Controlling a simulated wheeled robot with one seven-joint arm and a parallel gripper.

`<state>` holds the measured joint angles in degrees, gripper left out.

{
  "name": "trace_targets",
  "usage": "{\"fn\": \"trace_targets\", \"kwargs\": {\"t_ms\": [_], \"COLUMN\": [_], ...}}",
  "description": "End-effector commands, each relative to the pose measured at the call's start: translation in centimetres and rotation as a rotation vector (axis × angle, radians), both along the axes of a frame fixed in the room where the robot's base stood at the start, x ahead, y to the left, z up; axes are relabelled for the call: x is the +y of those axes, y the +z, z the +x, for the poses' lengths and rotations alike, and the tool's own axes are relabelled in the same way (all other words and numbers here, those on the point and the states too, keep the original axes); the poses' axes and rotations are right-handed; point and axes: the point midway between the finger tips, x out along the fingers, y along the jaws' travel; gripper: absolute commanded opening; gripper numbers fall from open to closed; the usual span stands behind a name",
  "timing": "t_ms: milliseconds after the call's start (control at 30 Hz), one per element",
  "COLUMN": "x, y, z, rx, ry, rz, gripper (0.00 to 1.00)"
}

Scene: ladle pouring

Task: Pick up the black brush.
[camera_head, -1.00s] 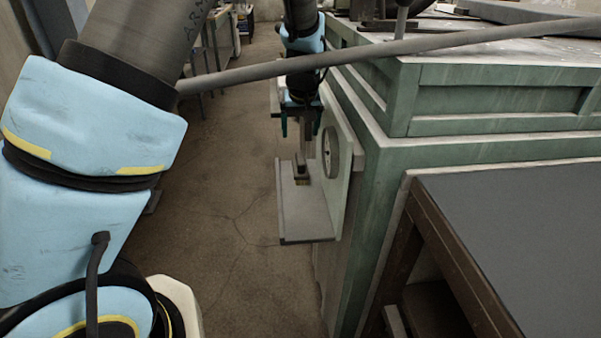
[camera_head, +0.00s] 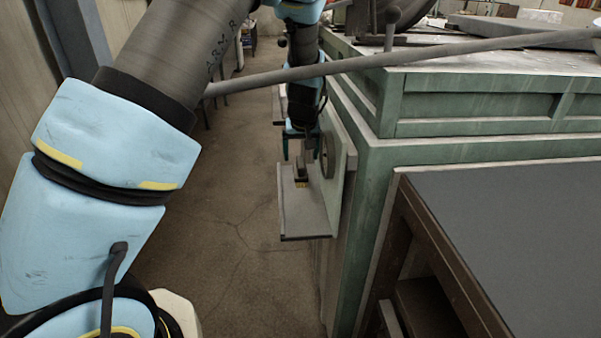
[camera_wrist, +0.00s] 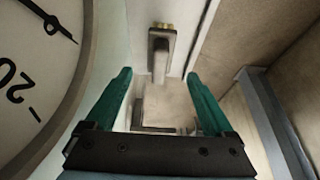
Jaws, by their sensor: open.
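The black brush (camera_head: 301,173) is small and dark, with yellowish bristles at its end and a handle rising from it. It is at the pale shelf (camera_head: 303,218) fixed to the side of the green cabinet. In the wrist view the brush (camera_wrist: 160,46) is beyond the fingertips, centred between them, its handle pointing back towards my gripper (camera_wrist: 160,82). The teal fingers are apart, with nothing clamped between them. In the head view my gripper (camera_head: 301,147) is just above the brush; the upper handle is partly hidden there.
A round dial gauge (camera_wrist: 38,60) is close on the left in the wrist view. It also shows on the shelf's upright panel (camera_head: 328,152). The green cabinet (camera_head: 372,190) stands right of the shelf. A dark-topped table (camera_head: 510,240) is at front right. The floor left of the shelf is clear.

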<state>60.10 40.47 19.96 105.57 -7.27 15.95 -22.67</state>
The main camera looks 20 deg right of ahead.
Motion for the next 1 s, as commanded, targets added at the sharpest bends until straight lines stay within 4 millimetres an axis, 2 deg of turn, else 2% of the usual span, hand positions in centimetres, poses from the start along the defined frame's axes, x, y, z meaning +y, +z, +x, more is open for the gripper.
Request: {"fn": "trace_targets", "kwargs": {"t_ms": [233,500,633,833,1000], "x": [-0.2,-0.7,-0.8,-0.8,-0.8], "y": [-1.9,-5.4,-6.1,-6.2,-6.2], "z": [0.8,2.1,2.4,2.4,2.4], "rx": [0.001,0.001,0.0,-0.001,-0.001], "ry": [0.0,-0.001,-0.001,0.0,0.0], "rz": [0.001,0.002,-0.001,-0.001,-0.001], "gripper": [0.88,0.88,0.88,0.88,0.69]}}
